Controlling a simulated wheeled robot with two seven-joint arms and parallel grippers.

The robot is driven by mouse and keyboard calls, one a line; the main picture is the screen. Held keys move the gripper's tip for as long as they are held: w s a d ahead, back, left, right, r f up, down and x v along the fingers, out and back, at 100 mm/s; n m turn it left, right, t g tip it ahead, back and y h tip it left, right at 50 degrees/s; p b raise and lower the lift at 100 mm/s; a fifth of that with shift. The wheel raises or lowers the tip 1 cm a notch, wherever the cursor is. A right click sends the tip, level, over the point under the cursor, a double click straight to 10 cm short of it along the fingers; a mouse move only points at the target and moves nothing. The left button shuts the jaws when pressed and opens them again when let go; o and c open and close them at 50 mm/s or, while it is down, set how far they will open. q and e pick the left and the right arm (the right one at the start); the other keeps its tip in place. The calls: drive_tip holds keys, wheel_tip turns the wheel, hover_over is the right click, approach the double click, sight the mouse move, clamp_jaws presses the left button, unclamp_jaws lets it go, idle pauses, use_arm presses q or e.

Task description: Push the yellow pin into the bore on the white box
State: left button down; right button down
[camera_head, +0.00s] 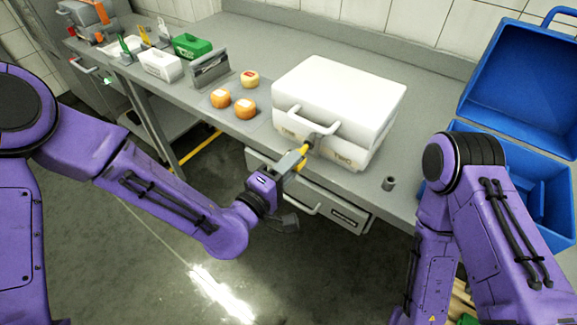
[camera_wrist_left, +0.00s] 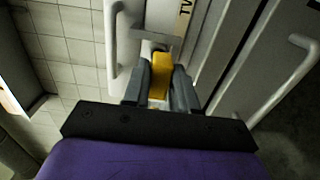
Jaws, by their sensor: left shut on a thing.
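The white box (camera_head: 340,88) stands upright on the grey bench, with a handle on its front. My left gripper (camera_head: 292,160) is in front of the box and is shut on the yellow pin (camera_head: 302,154). The yellow pin also shows in the left wrist view (camera_wrist_left: 160,76), between the two grey fingers, pointing at the front of the white box (camera_wrist_left: 155,22). A grey round fitting (camera_head: 316,141) is on the box front by the pin's tip. I cannot tell whether the tip is in the bore. My right gripper is out of view.
Several cheese wheels (camera_head: 246,110) sit on a mat left of the box. A small grey cylinder (camera_head: 389,183) stands near the bench edge. A blue open case (camera_head: 520,85) is at the right. Drawers with handles (camera_head: 307,201) are below the bench edge.

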use_arm(q)
drive_tip(key=shift+x, duration=1.7)
drive_tip(key=c, duration=0.8)
unclamp_jaws()
drive_tip(key=v, duration=1)
drive_tip(key=shift+s+a, duration=0.2)
drive_tip(key=shift+s, duration=0.05)
